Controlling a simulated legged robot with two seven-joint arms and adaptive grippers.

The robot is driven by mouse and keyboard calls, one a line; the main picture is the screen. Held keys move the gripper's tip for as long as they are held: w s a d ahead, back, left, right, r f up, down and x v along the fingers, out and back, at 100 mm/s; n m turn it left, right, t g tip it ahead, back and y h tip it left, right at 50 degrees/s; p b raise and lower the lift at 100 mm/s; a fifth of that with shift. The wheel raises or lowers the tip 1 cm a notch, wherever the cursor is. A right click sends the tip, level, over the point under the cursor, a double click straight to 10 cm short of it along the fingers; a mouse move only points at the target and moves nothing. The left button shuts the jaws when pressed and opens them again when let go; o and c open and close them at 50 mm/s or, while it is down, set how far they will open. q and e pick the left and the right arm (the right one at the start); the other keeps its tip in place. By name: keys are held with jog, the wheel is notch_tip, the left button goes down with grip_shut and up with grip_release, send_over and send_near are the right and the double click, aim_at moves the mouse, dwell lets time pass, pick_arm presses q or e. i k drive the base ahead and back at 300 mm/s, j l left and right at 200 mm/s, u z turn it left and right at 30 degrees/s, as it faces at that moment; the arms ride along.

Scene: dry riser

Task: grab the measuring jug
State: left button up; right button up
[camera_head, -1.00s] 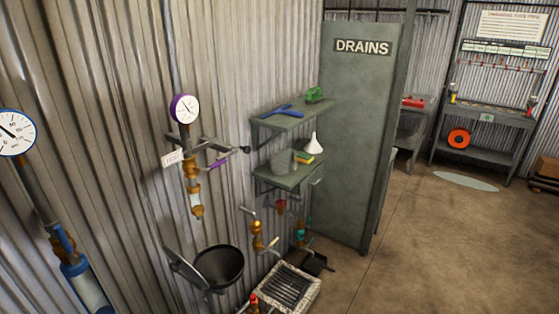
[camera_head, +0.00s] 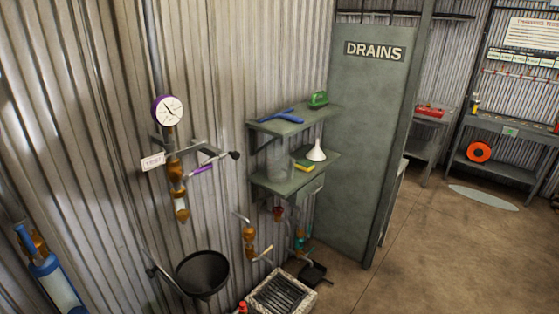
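A see-through greyish vessel, which looks like the measuring jug (camera_head: 279,164), stands on the lower of two wall shelves (camera_head: 283,188), left of the DRAINS panel. Its outline is faint against the corrugated wall, and I cannot make out its handle or markings. A yellow and green sponge (camera_head: 304,165) and a white funnel (camera_head: 316,151) are to its right on the same shelf. Neither of my grippers is in view.
The upper shelf (camera_head: 285,127) holds a blue tool (camera_head: 279,116) and a green brush-like item (camera_head: 319,99). Below are valves (camera_head: 249,236), a black bowl (camera_head: 202,274) and a floor drain grate (camera_head: 281,291). The DRAINS panel (camera_head: 367,150) bounds the right. Open floor (camera_head: 440,250) lies beyond.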

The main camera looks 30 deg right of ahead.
aim_at(278, 158)
jog(key=i+l+u, duration=0.1)
jog(key=l, duration=0.25)
jog(key=i+l+u, duration=0.15)
jog(key=l, duration=0.25)
jog(key=i+l+u, duration=0.1)
jog(key=l, duration=0.25)
jog(key=l+u, duration=0.15)
jog(key=l, duration=0.25)
jog(key=i, duration=0.05)
